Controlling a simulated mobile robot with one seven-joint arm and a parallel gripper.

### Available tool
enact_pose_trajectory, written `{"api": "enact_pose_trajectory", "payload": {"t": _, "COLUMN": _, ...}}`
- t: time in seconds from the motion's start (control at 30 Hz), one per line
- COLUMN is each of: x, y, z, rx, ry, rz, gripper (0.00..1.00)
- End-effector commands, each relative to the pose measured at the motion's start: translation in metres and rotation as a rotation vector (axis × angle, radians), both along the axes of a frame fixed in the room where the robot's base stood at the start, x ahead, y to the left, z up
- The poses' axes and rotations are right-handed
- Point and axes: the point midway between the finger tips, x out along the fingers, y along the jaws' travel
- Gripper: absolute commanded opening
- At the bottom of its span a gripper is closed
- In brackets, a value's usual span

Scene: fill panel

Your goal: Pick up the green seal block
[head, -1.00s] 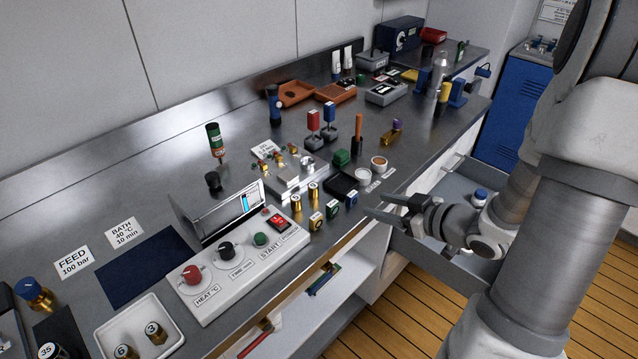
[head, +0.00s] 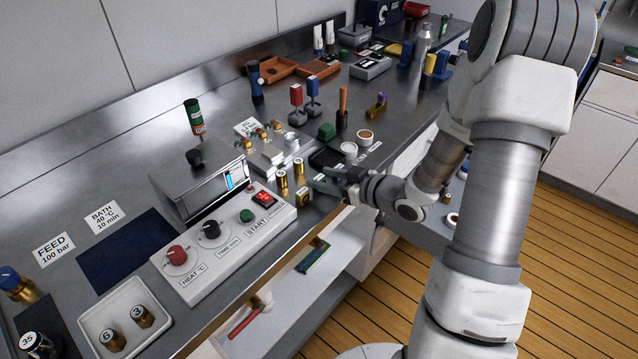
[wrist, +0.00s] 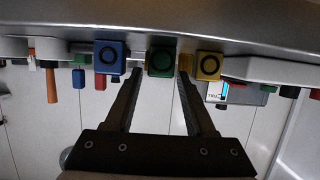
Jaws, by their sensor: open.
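The green seal block (wrist: 162,60), with a dark ring on its face, is in the middle of the wrist view. It sits between a blue block (wrist: 109,57) and a yellow block (wrist: 207,65), each with a ring. My gripper (wrist: 160,76) is open, its fingertips near the left and right sides of the green block; contact cannot be told. In the head view my gripper (head: 316,184) is at the bench's front edge beside the yellow block (head: 303,197), and its fingers largely hide the green block.
The control panel (head: 225,240) lies to the left, with two brass cylinders (head: 290,178) behind the blocks. A dark tray (head: 327,157), a green lump (head: 326,131) and two small cups (head: 357,142) stand beyond my gripper. An open shelf (head: 300,285) is below the bench edge.

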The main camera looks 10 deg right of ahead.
Motion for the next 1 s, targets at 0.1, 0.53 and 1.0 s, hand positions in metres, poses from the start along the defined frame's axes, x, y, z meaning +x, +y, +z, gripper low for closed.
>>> {"api": "enact_pose_trajectory", "payload": {"t": 0.1, "x": 0.01, "y": 0.009, "z": -0.007, "rx": 0.001, "ry": 0.001, "rz": 0.004, "gripper": 0.55}}
{"api": "enact_pose_trajectory", "payload": {"t": 0.53, "x": 0.038, "y": 0.028, "z": -0.02, "rx": 0.0, "ry": 0.001, "rz": 0.001, "gripper": 0.55}}
{"api": "enact_pose_trajectory", "payload": {"t": 1.0, "x": 0.038, "y": 0.028, "z": -0.019, "rx": 0.0, "ry": 0.0, "rz": 0.001, "gripper": 0.0}}
